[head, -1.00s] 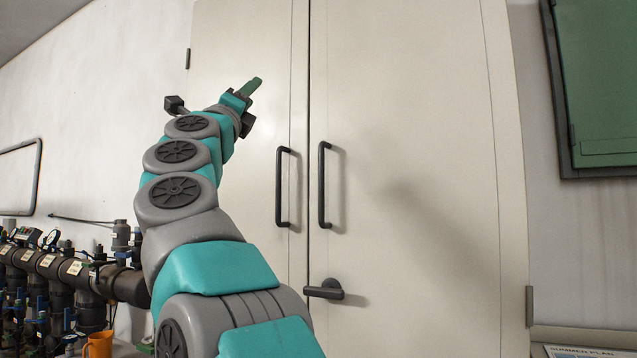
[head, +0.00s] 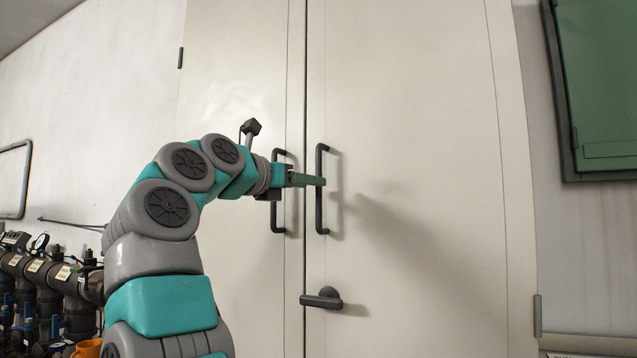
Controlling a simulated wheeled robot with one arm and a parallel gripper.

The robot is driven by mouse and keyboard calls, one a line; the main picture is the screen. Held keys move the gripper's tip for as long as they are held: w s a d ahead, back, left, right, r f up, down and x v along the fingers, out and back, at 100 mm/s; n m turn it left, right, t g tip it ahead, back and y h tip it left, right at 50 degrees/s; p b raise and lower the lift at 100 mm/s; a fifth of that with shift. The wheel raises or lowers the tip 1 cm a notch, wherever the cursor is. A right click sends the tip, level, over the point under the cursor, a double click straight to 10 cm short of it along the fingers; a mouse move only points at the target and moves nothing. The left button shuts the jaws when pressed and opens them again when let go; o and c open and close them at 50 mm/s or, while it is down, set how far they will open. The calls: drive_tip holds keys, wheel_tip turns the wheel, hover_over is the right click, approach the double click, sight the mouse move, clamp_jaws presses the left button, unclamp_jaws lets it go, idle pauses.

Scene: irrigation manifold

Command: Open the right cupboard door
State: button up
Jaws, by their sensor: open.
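The right cupboard door (head: 420,130) is a tall cream panel and stands shut, flush beside the left door (head: 240,75). Its black vertical bar handle (head: 321,215) is near the seam. A black lever handle (head: 325,298) sits below it on the same door. My gripper (head: 318,181) is open, with its green fingers at the middle of the right bar handle. They overlap the bar in the picture; I cannot tell whether they touch it or straddle it. My wrist hides part of the left door's bar handle (head: 279,222).
Dark manifold pipes (head: 45,275) with valves and an orange cup (head: 88,349) are at lower left. A green framed panel (head: 605,90) hangs on the wall at right. The space before the right door is clear.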

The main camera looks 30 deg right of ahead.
drive_tip(key=x, duration=0.4)
drive_tip(key=shift+d+p, duration=0.15)
drive_tip(key=shift+p, duration=0.25)
clamp_jaws()
idle(1.0)
